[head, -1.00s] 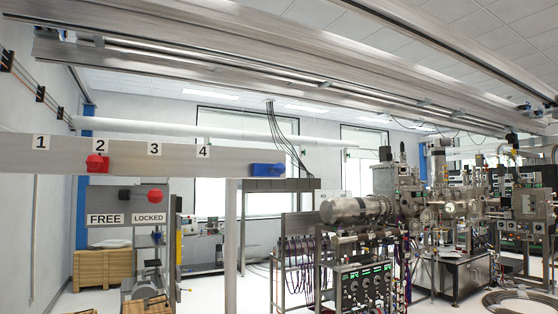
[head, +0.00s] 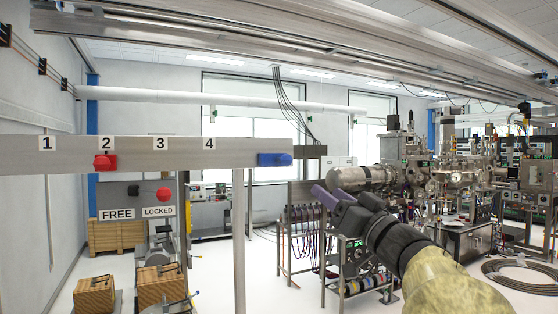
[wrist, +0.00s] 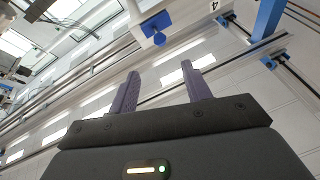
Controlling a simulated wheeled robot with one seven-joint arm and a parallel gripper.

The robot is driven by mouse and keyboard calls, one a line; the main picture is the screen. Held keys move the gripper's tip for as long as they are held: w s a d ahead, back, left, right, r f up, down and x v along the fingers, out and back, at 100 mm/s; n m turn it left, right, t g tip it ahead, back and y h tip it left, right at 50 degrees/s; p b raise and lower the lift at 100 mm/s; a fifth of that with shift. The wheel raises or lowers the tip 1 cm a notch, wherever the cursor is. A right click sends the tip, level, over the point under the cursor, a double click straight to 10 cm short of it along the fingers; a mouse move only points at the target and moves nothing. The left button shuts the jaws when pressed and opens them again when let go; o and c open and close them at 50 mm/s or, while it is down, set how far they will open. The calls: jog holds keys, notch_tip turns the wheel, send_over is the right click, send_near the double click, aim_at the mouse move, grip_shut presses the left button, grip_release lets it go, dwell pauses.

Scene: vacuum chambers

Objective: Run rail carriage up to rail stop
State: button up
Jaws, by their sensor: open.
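A grey horizontal rail (head: 200,154) marked 1 to 4 runs across the left of the head view. A red block with a round knob (head: 105,162) sits on it below mark 2. A blue block with a knob (head: 274,159) sits near its right end, past mark 4. The frames do not label which block is carriage or stop. My gripper (head: 322,196) is open and empty, lower right of the blue block and apart from it. In the wrist view the blue block (wrist: 156,26) lies ahead of my two purple fingers (wrist: 160,72).
A post (head: 239,240) stands under the rail. Vacuum equipment (head: 430,180) fills the right. Wooden boxes (head: 95,296) stand at lower left.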

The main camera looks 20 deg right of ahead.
aim_at(290, 162)
jog(key=p+x, duration=0.8)
jog(key=x, duration=0.8)
jog(key=shift+w+r, duration=0.2)
jog(key=shift+w, duration=0.5)
grip_shut()
